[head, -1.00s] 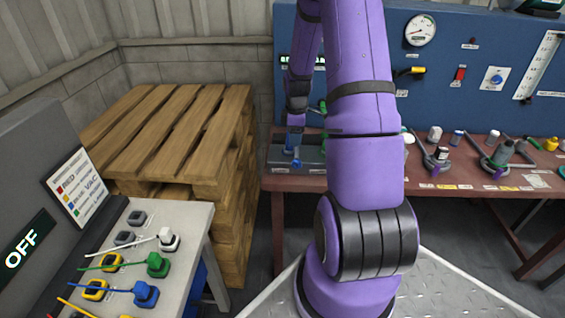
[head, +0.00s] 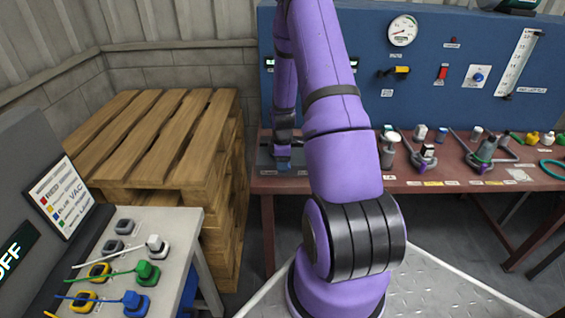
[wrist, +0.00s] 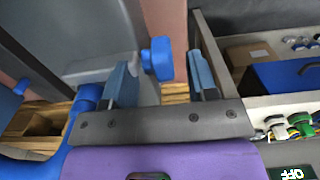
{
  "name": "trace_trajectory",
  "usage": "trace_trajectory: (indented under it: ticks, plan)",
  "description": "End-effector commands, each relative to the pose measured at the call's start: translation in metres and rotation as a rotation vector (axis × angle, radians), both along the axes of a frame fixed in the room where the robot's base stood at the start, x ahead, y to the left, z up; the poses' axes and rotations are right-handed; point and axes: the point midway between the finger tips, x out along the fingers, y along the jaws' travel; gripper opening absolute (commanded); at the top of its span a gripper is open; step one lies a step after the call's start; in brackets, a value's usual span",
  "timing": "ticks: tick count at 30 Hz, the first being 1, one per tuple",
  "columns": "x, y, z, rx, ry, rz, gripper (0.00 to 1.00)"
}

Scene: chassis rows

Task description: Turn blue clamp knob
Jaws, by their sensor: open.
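The blue clamp knob (wrist: 158,58) shows in the wrist view, between the two blue-tipped fingers of my gripper (wrist: 160,76). The fingers stand apart, with a gap visible on the knob's right; the left finger is close to it, and I cannot tell whether it touches. The knob sits beside a grey fixture (wrist: 110,35). In the head view my gripper (head: 283,158) is low at the left end of the red-brown bench, by a dark grey fixture (head: 264,158). The knob cannot be told apart from the blue fingertips there.
A wooden pallet stack (head: 170,125) stands left of the bench (head: 430,187). A blue gauge panel (head: 360,90) rises behind it. Clamps and small bottles stand on the bench to the right of my arm. A side table (head: 180,225) with coloured plugs is at the near left.

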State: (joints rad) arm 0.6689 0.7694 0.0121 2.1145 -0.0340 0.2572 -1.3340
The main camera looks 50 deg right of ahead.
Motion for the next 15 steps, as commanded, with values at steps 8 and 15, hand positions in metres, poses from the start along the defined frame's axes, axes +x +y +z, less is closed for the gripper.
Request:
trace_trajectory:
  ticks: [8,15]
  plan:
    - [0.0001,0.0002,0.0001,0.0,0.0,0.0,0.21]
    - [-0.0002,0.0001,0.0,0.003,-0.002,-0.001,0.04]
